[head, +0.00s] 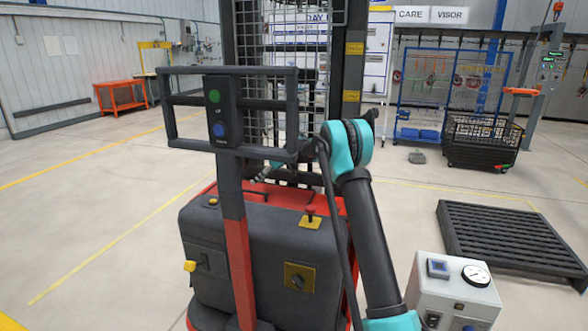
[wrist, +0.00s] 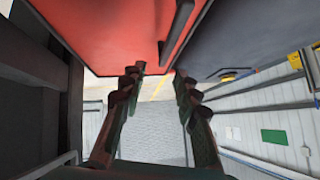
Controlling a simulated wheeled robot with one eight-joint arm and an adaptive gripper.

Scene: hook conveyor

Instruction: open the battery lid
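The battery lid looks to be the red top (head: 285,196) of the stacker truck's body, and it appears closed. It fills the upper left of the wrist view (wrist: 110,35), with a dark bar handle (wrist: 177,32) along its edge. My gripper (wrist: 158,80) is open, with floor visible between its fingers. The handle lies just above the fingertips in the wrist view, with no clear contact. In the head view my gripper is small and partly hidden behind the truck's frame, low over the red top.
A control post with green and blue buttons (head: 216,112) stands before the truck. The dark grey body (head: 262,245) carries a red knob (head: 310,210) and a yellow-plated switch (head: 299,278). A black pallet (head: 510,236) and a grey gauge box (head: 455,285) stand right. Floor at left is clear.

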